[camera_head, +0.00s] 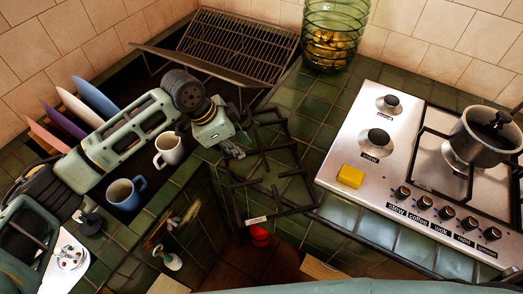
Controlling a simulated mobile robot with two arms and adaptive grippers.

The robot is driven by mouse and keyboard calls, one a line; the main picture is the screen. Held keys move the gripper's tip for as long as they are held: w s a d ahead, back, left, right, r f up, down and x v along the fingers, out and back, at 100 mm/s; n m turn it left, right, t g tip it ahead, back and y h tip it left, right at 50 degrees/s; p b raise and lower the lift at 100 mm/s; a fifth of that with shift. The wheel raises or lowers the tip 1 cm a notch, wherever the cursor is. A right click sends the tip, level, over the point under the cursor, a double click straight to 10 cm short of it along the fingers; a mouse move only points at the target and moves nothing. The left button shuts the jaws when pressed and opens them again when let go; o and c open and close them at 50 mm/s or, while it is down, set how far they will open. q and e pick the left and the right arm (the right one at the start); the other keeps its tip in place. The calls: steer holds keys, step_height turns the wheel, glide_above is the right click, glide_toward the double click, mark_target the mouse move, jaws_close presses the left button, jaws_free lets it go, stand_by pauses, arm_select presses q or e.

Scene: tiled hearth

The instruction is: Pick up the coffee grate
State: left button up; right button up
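The likely coffee grate is a black metal grate (266,191) with crossing bars and a small white tag whose writing is too small to read. It shows in the middle of the head view, over the green tiled counter, and its near part reaches past the counter's front edge. My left gripper (236,151) is at the grate's upper left side, its fingers close to or on the bars. The fingers are small and dark, so I cannot tell whether they are closed on the grate. My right gripper is not in view.
A steel hob (335,174) with a yellow sponge (350,176) and a pot (484,138) stands right. A green glass jar (334,38) and a dish rack (228,45) are behind. A white mug (169,150), a blue mug (125,193) and upright plates (95,97) are left.

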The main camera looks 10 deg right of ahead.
arm_select(q)
steer(key=shift+p+x, duration=0.45)
steer(key=shift+x, duration=1.9)
steer(key=shift+w, duration=0.1)
jaws_close()
steer(key=shift+w+d+r, duration=0.15)
